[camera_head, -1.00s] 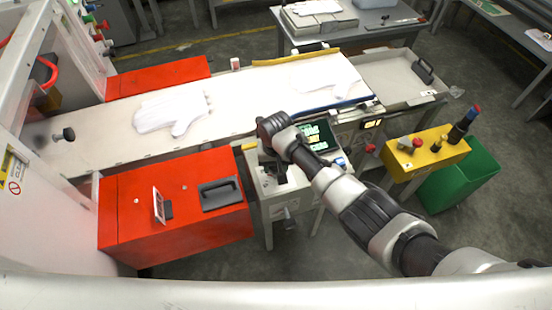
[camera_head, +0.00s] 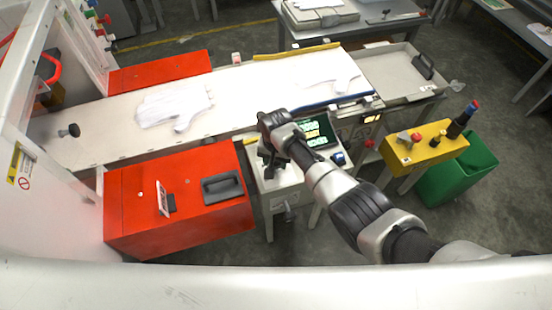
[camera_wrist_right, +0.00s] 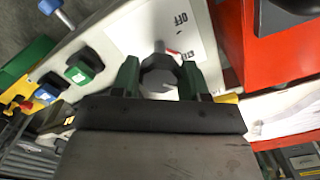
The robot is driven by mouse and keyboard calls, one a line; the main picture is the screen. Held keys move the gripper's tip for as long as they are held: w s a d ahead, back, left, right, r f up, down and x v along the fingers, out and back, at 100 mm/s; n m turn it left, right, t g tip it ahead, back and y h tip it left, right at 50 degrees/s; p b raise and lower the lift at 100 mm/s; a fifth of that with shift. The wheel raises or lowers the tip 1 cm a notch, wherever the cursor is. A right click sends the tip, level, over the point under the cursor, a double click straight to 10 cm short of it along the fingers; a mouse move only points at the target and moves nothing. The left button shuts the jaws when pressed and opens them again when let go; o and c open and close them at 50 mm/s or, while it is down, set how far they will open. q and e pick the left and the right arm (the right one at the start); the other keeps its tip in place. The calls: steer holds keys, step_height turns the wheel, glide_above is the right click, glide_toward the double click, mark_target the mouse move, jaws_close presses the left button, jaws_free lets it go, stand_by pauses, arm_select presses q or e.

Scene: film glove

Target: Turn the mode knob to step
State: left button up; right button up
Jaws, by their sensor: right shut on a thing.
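The mode knob (camera_wrist_right: 160,76) is a grey, many-sided knob on a white panel (camera_wrist_right: 130,30) in the right wrist view. Its narrow pointer tip is at the upper edge, beside a red mark. The panel reads "OFF" above it; a second label near the red mark is partly covered and unreadable. My right gripper (camera_wrist_right: 160,80) is shut on the knob, one dark green finger on each side. In the head view my right gripper (camera_head: 271,166) is over the white control console (camera_head: 280,200) and hides the knob. My left gripper is not in view.
The console has a lit screen (camera_head: 317,133), a blue button (camera_head: 338,158) and a green button (camera_wrist_right: 84,66) near the knob. A red cover (camera_head: 150,230) with a dark handle stands to the left. The conveyor (camera_head: 235,100) with white gloves lies behind.

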steer(key=shift+w, duration=0.1)
steer(key=o, duration=0.9)
steer(key=shift+o, duration=0.2)
steer(key=shift+r, duration=0.1)
step_height(320, 180, up, 11)
steer(key=shift+f, duration=0.2)
